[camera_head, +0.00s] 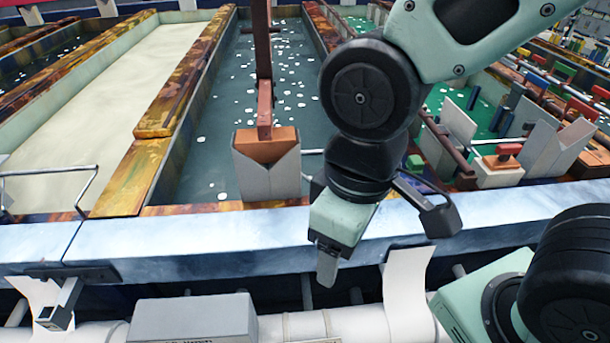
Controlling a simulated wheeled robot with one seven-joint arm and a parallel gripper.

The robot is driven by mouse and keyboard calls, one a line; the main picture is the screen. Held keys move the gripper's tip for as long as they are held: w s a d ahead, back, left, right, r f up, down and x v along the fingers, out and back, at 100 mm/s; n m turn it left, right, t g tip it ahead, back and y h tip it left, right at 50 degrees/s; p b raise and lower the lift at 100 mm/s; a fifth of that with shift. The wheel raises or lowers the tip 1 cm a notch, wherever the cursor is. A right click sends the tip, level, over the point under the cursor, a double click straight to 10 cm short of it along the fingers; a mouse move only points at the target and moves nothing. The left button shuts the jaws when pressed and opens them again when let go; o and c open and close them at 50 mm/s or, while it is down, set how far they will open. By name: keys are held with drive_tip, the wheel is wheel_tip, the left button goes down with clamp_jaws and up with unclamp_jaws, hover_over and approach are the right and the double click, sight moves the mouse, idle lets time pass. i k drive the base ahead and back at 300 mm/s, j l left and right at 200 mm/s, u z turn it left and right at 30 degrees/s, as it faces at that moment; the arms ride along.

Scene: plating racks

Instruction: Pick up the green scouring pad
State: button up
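I cannot make out a green scouring pad for certain in the head view. Small green pieces show among the fittings of the right tank, such as a green block (415,163) just right of my arm, but I cannot tell what they are. My gripper (327,266) points down in front of the blue-white ledge (190,235). Its fingers show edge-on as one grey shape, so any gap between them is hidden. I see nothing held. My arm hides part of the tanks behind it.
Rusty-edged tanks lie beyond the ledge: one with pale liquid (110,110), one with dark water (215,125). A grey V-shaped support (268,178) stands at the front wall. A grey box (193,318) and pale pipes lie below the ledge. A metal rail (45,172) is at left.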

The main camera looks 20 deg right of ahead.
sight(414, 164)
drive_tip(key=k+l+u, duration=0.15)
drive_tip(key=l+u, duration=0.25)
drive_tip(key=k+l+u, duration=0.2)
drive_tip(key=l+u, duration=0.2)
drive_tip(key=k+l+u, duration=0.25)
drive_tip(key=u, duration=0.15)
drive_tip(key=l, duration=0.15)
